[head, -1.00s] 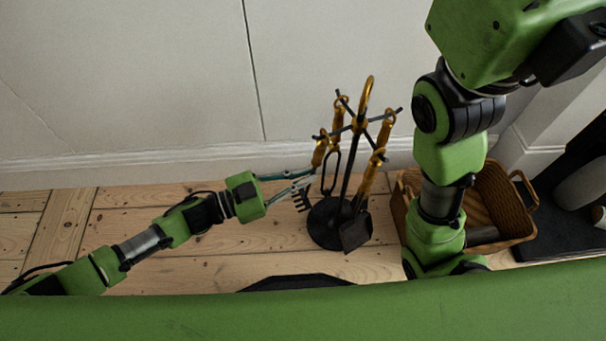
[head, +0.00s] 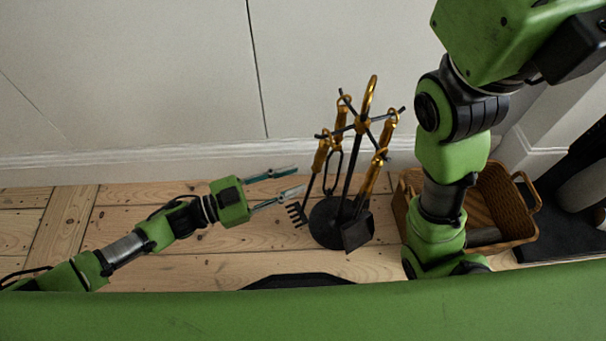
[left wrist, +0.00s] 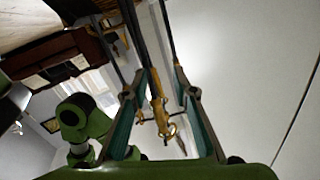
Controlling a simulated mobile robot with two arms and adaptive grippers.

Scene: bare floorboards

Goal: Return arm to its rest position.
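My left gripper (head: 298,180) is open and empty, its two fingers apart and pointing right toward the fireplace tool set. In the left wrist view the open fingers (left wrist: 160,92) frame the tools' gold handles, which show beyond them. The tool set (head: 330,222) stands upright on a round black base, with black tools and gold handles hanging from its top. The rake-like tool hangs on its left side, close to the left fingertips, with a small gap visible. My right arm (head: 447,150) crosses the right of the head view; its gripper is out of the frame.
A wicker basket (head: 522,215) with a log-like piece inside stands on the floor behind my right arm. A pale wall (head: 130,80) with a baseboard runs behind the tools. The floorboards (head: 130,210) left of the tool set are clear except for my left arm.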

